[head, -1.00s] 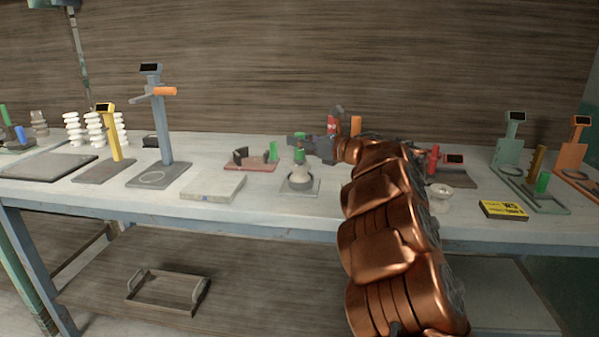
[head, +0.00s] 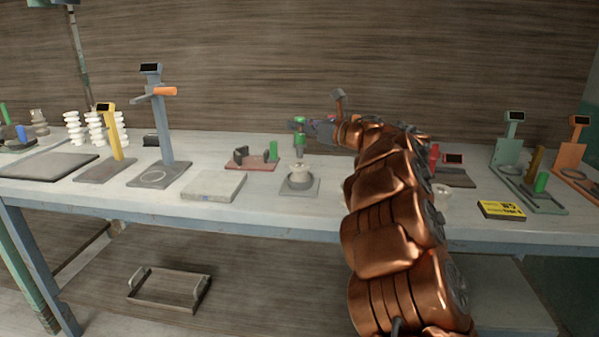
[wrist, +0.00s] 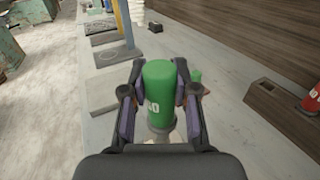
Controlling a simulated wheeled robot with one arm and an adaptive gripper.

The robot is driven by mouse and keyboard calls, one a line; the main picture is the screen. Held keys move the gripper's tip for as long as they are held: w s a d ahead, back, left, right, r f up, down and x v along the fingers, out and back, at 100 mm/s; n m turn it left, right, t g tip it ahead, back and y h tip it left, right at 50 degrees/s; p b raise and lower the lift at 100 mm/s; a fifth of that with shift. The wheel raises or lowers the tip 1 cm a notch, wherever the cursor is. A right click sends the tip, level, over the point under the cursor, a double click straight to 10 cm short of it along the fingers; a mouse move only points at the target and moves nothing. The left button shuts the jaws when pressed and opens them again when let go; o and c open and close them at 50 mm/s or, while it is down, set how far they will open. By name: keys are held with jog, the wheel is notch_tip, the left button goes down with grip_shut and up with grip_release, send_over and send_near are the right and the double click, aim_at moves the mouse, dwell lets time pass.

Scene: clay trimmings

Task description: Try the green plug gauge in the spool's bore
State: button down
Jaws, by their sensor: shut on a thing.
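The green plug gauge (head: 300,139) is held upright in my gripper (head: 302,127), above the spool. In the wrist view the gauge (wrist: 159,82) shows a green handle with white lettering between the two fingers (wrist: 159,98). The pale clay spool (head: 300,177) stands upright on a grey square plate (head: 287,190) on the bench. The gauge's lower end appears apart from the spool's top, with a small gap. The bore itself cannot be made out. In the wrist view the spool is mostly hidden under the gauge and gripper.
A reddish stand (head: 248,165) with another green cylinder (head: 273,150) is behind left of the spool. A pale slab (head: 213,186) lies left. A blue-grey column gauge (head: 163,125) stands farther left. A small white bowl (head: 442,190) and yellow sign (head: 502,209) are right, beyond my arm.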

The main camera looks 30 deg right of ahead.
aim_at(299, 117)
jog(key=shift+r+p, duration=0.55)
jog(key=shift+r, duration=1)
